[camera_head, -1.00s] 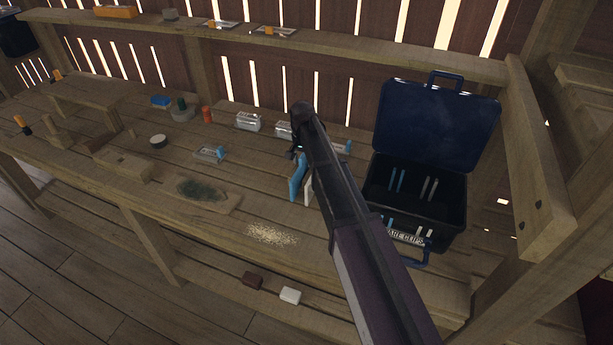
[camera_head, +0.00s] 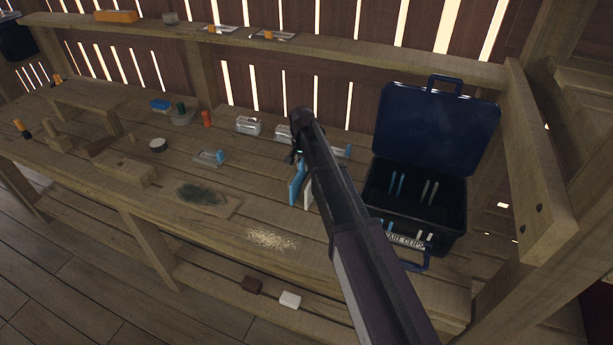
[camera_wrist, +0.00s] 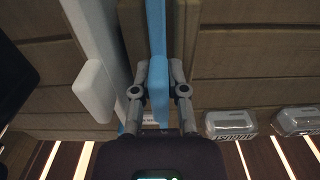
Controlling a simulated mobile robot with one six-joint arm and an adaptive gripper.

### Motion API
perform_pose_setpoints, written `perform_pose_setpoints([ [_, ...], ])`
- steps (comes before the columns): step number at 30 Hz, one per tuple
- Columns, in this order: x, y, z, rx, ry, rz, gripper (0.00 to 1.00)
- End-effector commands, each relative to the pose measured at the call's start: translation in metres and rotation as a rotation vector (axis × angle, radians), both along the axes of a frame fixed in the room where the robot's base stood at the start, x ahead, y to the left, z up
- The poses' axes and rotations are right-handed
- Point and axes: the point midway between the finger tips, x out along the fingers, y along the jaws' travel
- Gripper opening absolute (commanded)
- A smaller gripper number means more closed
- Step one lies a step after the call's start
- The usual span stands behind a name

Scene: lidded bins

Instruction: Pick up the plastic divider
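A blue plastic divider (camera_wrist: 156,40) runs as a narrow strip down the middle of the wrist view, between the two fingers of my gripper (camera_wrist: 158,72). The fingers are drawn in close on both sides of the strip and appear shut on it. In the head view the blue divider (camera_head: 297,183) stands on the workbench beside my forearm, which hides most of my gripper. A white divider (camera_wrist: 92,60) is just left of the blue one in the wrist view, outside the fingers. It also shows in the head view (camera_head: 309,194), partly hidden.
An open dark blue case (camera_head: 437,120) with slotted strips inside stands on the bench at right. Clear lidded bins (camera_head: 248,125) sit behind, and also show in the wrist view (camera_wrist: 230,124). A small bin (camera_head: 209,158) and a stained board (camera_head: 222,208) lie left. The front bench edge is mostly clear.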

Motion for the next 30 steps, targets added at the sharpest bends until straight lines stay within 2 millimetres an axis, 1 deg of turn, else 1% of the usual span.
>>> perform_pose_setpoints([
  [11,0.000,0.000,0.001,0.000,0.000,0.000,0.00],
  [17,0.000,0.000,0.007,0.000,0.000,0.000,0.00],
  [23,0.000,0.000,0.020,0.000,0.000,0.000,0.00],
  [30,0.000,0.000,0.043,0.000,0.000,0.000,0.00],
])
